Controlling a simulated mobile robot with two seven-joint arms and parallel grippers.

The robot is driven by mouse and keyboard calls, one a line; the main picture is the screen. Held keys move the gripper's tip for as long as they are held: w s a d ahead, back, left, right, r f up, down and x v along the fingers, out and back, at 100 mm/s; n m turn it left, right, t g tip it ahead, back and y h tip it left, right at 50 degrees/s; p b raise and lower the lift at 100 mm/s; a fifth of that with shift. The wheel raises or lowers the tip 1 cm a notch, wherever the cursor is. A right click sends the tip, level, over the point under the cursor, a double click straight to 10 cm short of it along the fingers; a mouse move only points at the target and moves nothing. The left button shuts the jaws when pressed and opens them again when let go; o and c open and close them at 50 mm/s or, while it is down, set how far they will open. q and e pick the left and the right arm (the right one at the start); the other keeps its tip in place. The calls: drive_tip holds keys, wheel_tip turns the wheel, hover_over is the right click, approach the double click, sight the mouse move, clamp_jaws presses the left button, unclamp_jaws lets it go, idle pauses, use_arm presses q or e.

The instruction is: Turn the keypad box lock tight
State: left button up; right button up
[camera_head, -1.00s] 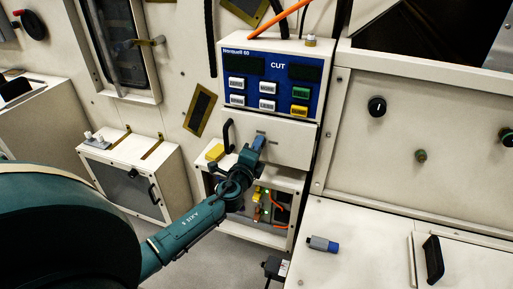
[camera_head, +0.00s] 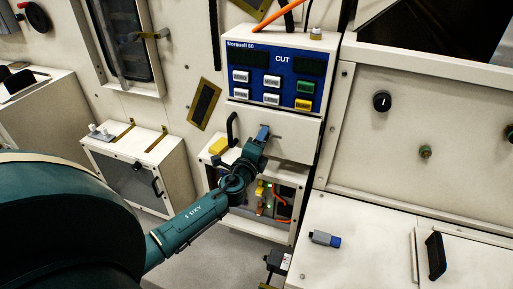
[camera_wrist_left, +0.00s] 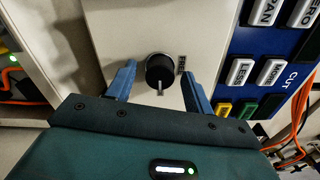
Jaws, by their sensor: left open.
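The keypad box (camera_head: 270,125) has a blue panel marked CUT (camera_head: 276,77) with white, green and yellow buttons, and a pale lower front. Its lock, a round black knob with a pale bar (camera_wrist_left: 160,72), shows in the left wrist view beside a small printed label. My left gripper (camera_wrist_left: 158,90) is open, with one blue finger on each side of the knob and a visible gap to both. In the head view my left gripper (camera_head: 262,134) is at the pale front below the buttons and hides the knob. My right gripper is not in view.
An open bay with orange cables (camera_head: 278,194) lies below. A blue-grey connector (camera_head: 325,239) lies on the pale bench at right. A low cabinet (camera_head: 135,175) stands at left.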

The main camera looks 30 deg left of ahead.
use_arm(q)
drive_tip(key=b+v, duration=0.1)
drive_tip(key=v, duration=1.2)
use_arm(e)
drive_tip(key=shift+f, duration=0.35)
use_arm(q)
drive_tip(key=s+d+f+n+g+h+p, duration=0.3)
drive_tip(key=s+d+f+n, duration=0.1)
drive_tip(key=s+d+n, duration=0.3)
drive_tip(key=s+d+f+n+g+h+p, duration=0.3)
drive_tip(key=s+d+n, duration=0.4)
drive_tip(key=d, duration=0.4)
wheel_tip(320, 180, down, 2)
drive_tip(key=shift+s+n+g+h, duration=0.3)
drive_tip(key=shift+n+g+h, duration=0.2)
drive_tip(key=shift+h, duration=0.2)
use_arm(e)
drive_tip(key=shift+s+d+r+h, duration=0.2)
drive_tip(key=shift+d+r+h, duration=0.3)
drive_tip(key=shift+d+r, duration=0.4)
use_arm(q)
drive_tip(key=shift+d, duration=0.1)
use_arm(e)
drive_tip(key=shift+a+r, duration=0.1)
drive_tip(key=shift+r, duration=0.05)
